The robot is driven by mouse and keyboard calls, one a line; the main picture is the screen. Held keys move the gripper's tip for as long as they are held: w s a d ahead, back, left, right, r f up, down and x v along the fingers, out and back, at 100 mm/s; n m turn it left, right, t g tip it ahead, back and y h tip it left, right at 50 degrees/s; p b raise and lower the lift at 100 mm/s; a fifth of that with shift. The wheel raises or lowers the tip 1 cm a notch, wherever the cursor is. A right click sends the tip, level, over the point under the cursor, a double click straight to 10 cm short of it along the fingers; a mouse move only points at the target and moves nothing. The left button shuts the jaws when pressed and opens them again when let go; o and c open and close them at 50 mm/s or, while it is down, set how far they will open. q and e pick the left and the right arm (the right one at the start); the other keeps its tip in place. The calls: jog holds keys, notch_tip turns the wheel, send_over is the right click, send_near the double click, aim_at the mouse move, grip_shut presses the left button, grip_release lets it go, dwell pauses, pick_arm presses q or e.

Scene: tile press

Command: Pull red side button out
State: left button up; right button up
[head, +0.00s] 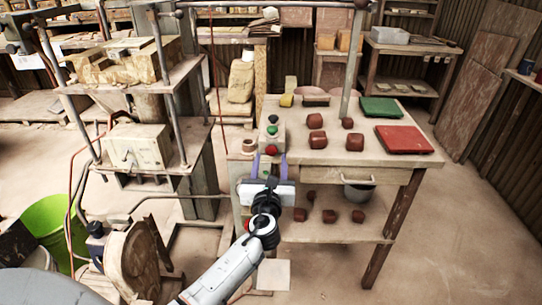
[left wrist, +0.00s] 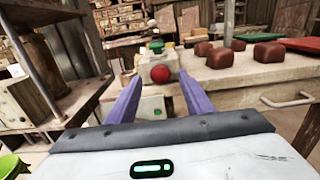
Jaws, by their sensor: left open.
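A small pale control box (head: 279,137) stands at the left front corner of the wooden table. Its red side button (head: 271,150) faces my left gripper; in the left wrist view the red button (left wrist: 160,74) is round and fully visible. A green button (head: 272,130) sits on top of the box. My left gripper (head: 269,158) is open, with its two purple fingers spread. In the left wrist view the red button appears between the fingertips (left wrist: 158,82), with a gap on both sides. I cannot tell whether the tips reach past it. My right gripper is not in view.
Several dark red clay blocks (head: 317,139), a green tile (head: 381,107) and a red tile (head: 403,139) lie on the table. A drawer (head: 338,175) is under its top. A press frame (head: 140,145) stands to the left, and a green bin (head: 50,220) is at lower left.

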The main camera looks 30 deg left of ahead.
aim_at(271, 151)
pick_arm(q)
jog(key=shift+x, duration=1.75)
